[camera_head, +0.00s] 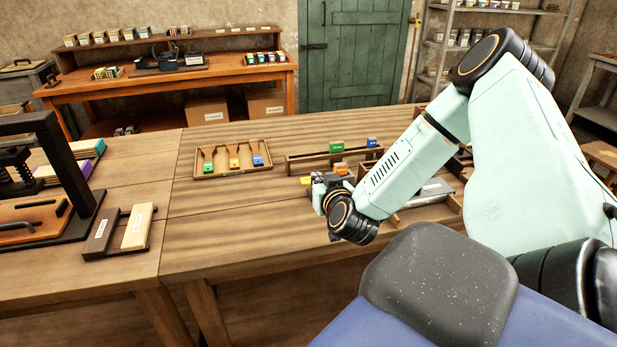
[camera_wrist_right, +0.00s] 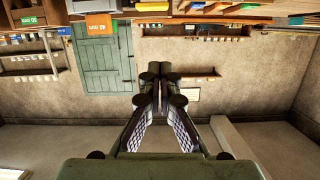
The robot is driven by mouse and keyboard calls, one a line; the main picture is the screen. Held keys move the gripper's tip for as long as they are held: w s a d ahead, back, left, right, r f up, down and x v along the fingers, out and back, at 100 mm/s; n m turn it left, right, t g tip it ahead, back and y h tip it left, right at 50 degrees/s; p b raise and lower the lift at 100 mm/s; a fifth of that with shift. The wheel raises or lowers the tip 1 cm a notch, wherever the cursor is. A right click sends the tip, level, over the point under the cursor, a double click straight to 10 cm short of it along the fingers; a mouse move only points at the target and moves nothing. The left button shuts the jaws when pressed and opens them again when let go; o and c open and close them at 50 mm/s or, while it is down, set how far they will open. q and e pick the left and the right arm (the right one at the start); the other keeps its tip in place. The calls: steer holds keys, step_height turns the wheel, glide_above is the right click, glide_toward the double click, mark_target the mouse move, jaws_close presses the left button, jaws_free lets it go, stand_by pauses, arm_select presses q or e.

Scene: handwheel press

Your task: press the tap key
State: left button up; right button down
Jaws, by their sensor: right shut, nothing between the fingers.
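No label that I can read marks a tap key, so I cannot tell which thing it is. Two labelled bars lie side by side on the left bench, a dark one (camera_head: 102,235) and a pale one (camera_head: 138,228). My right gripper (camera_wrist_right: 161,75) is shut and empty in the right wrist view, its fingertips together. In the head view it (camera_head: 326,186) is at the wooden compartments on the right of the bench, far to the right of the bars and partly hidden by my wrist. My left gripper is not in view.
A black press frame (camera_head: 55,165) stands at the far left. A shallow tray (camera_head: 196,174) holds three colour-tagged pieces. A wooden rack (camera_head: 305,160) holds green and blue blocks; an orange block (camera_head: 341,168) is close to my right gripper. The bench between tray and front edge is clear.

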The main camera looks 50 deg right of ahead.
steer(key=shift+r+n, duration=0.15)
steer(key=shift+n, duration=0.15)
steer(key=b+x, duration=0.1)
steer(key=x, duration=0.2)
steer(key=f+b+x, duration=0.1)
steer(key=b+x, duration=0.1)
steer(key=x, duration=0.2)
steer(key=f+b+x, duration=0.1)
steer(key=b+x, duration=0.1)
steer(key=x, duration=0.1)
steer(key=shift+f, duration=1)
